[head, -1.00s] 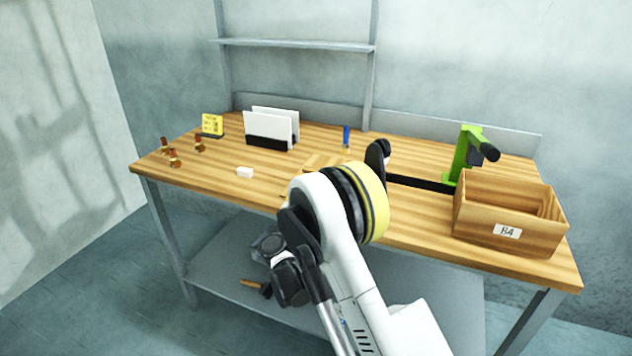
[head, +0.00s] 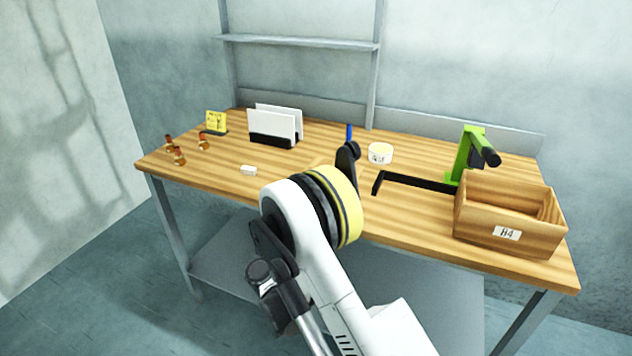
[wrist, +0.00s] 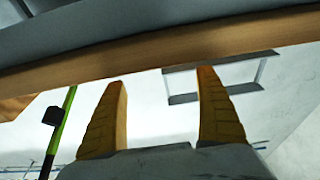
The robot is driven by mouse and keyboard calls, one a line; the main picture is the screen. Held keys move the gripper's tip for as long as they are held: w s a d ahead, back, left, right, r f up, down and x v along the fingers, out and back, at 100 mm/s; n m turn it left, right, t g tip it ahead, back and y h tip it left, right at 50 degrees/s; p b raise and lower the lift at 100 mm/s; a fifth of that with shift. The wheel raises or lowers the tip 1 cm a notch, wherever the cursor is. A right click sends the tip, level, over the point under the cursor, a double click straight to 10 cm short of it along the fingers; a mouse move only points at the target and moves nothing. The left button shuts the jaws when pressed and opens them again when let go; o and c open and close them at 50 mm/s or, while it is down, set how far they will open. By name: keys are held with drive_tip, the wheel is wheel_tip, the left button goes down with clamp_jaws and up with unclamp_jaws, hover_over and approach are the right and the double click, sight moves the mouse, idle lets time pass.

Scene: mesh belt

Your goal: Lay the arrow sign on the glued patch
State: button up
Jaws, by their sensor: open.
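My gripper (wrist: 163,95) shows in the wrist view with its two yellow-brown fingers spread apart and nothing between them. In the head view my own arm hides it. I cannot make out the arrow sign or the glued patch in either view. A small part of a pale yellowish thing (head: 320,163) shows on the bench just behind my arm; I cannot tell what it is. A yellow card (head: 216,122) with dark marks stands at the bench's back left, its marks too small to read.
The wooden bench (head: 420,222) carries a box marked B4 (head: 485,238), a green stand (head: 466,155), a white round container (head: 380,153), a black holder (head: 273,141) with white sheets, a white block (head: 248,170) and several brown pieces (head: 178,157).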

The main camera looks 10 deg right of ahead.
drive_tip(key=s+d+r+g, duration=0.1)
drive_tip(key=d+r+g, duration=0.1)
drive_tip(key=s+d+r+g+y, duration=0.1)
drive_tip(key=s+d+r, duration=0.1)
drive_tip(key=shift+s+d+r+n+g, duration=0.15)
drive_tip(key=shift+s+n+g, duration=0.1)
drive_tip(key=shift+n+g, duration=0.15)
drive_tip(key=s+d+r+n+g+y, duration=0.2)
drive_tip(key=s+d+g+y, duration=0.1)
drive_tip(key=s, duration=0.6)
drive_tip(key=s+d+r+n+g+y, duration=0.2)
drive_tip(key=s+d+r+y, duration=0.1)
drive_tip(key=s, duration=0.6)
drive_tip(key=s+a+f+n+y, duration=0.1)
drive_tip(key=s+a+y, duration=0.1)
drive_tip(key=s, duration=0.5)
drive_tip(key=s+a+n+y, duration=0.1)
drive_tip(key=s+a+y, duration=0.2)
drive_tip(key=s, duration=0.4)
drive_tip(key=shift+a+f+g, duration=0.3)
drive_tip(key=shift+f, duration=0.05)
